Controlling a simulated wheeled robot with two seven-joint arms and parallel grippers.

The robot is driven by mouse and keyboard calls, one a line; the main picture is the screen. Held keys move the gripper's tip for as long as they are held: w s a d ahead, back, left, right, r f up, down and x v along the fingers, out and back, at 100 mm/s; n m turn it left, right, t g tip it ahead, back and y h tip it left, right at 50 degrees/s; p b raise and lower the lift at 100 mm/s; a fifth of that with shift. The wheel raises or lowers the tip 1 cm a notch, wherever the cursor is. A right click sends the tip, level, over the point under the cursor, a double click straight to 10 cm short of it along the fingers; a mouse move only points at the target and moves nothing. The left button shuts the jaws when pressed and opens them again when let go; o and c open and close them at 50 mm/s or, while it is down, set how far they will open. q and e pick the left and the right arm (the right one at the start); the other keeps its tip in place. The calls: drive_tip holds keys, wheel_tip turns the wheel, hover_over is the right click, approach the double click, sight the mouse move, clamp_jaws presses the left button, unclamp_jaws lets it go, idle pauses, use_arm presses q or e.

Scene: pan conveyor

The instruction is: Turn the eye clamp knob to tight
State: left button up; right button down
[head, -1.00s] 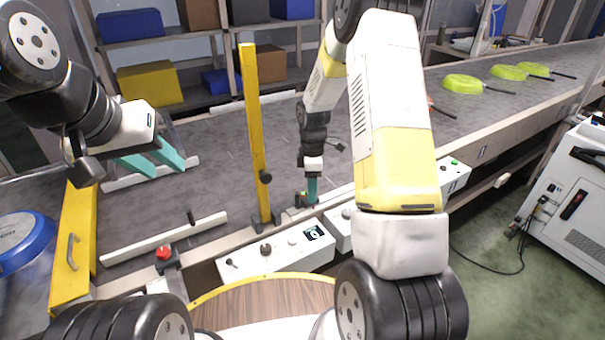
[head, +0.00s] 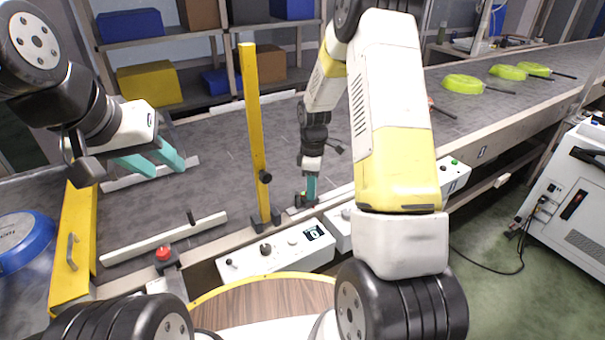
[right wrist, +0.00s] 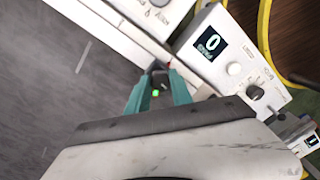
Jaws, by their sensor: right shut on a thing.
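My right gripper (right wrist: 160,88) is shut on a small dark part of the eye clamp, seemingly its knob (right wrist: 159,76), between its teal fingers in the right wrist view. A small green light shows there. In the head view the right gripper (head: 311,188) points down at the conveyor's near edge, beside the dark clamp body (head: 299,199). The fingers hide much of the knob, and I cannot read its setting. My left gripper (head: 158,164) is open and empty above the belt at the left.
A yellow post (head: 252,130) stands just left of the right gripper. A white control box (head: 275,255) with knobs and a display is on the near edge. Green pans (head: 463,84) sit on the far right belt. A red button (head: 163,254) is at the near left.

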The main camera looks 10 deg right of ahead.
drive_tip(key=m, duration=1)
drive_tip(key=shift+s+m, duration=0.1)
drive_tip(key=shift+m, duration=0.3)
drive_tip(key=shift+a+m, duration=0.1)
drive_tip(key=shift+m, duration=1.8)
drive_tip(key=c, duration=1.1)
unclamp_jaws()
wheel_tip(320, 180, up, 8)
drive_tip(key=shift+f, duration=0.1)
